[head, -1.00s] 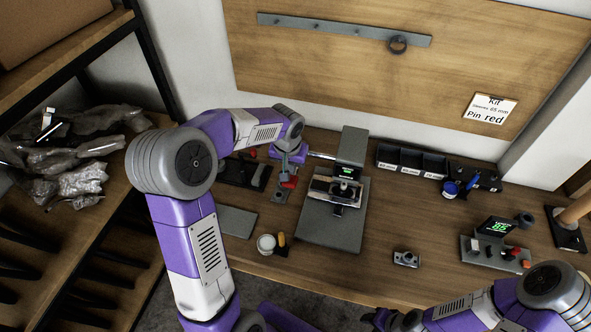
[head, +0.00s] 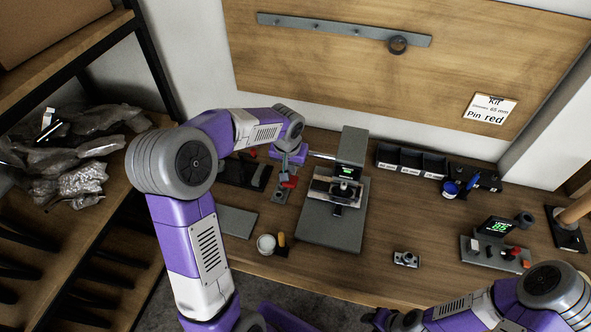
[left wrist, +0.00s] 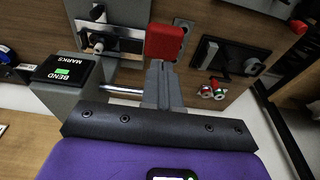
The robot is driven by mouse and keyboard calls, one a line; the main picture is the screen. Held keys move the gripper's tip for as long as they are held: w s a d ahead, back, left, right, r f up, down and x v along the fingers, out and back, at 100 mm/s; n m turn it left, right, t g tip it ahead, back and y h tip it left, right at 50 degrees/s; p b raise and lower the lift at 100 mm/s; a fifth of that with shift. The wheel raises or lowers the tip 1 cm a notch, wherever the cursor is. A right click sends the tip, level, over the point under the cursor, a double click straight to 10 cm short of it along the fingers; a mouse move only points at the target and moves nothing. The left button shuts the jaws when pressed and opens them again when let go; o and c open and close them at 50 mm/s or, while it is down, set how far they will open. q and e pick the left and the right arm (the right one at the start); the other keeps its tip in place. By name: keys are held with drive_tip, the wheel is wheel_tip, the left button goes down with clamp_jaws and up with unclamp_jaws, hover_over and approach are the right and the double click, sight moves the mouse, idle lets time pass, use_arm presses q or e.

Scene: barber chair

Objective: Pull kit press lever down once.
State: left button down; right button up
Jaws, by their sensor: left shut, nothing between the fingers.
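My left gripper (head: 285,172) is shut and empty at the rod's outer end. In the left wrist view its fingers (left wrist: 160,72) hide that end, and I cannot tell whether they touch it. A red block (left wrist: 164,42) shows just beyond the fingertips. My right gripper (head: 382,319) is partly cut off.
Black bins (head: 410,160) stand right of the press. A blue cup (head: 450,189) and a device with a green display (head: 496,227) are farther right. A white cup (head: 266,243) stands front left. A shelf with plastic bags (head: 85,180) is at left. The front middle bench is mostly clear.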

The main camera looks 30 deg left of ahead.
sight(289, 183)
use_arm(q)
drive_tip(key=shift+f, duration=0.1)
drive_tip(key=shift+s+d+f+b, duration=0.1)
drive_tip(key=shift+s+f+b, duration=0.2)
drive_tip(key=shift+f+b, duration=0.55)
drive_tip(key=shift+s+d+f+b, duration=0.1)
drive_tip(key=shift+s+f+b, duration=0.1)
drive_tip(key=shift+f+b, duration=0.95)
drive_tip(key=shift+s+f+b, duration=0.2)
drive_tip(key=shift+f+b, duration=0.85)
drive_tip(key=shift+f, duration=0.3)
drive_tip(key=shift+s, duration=0.15)
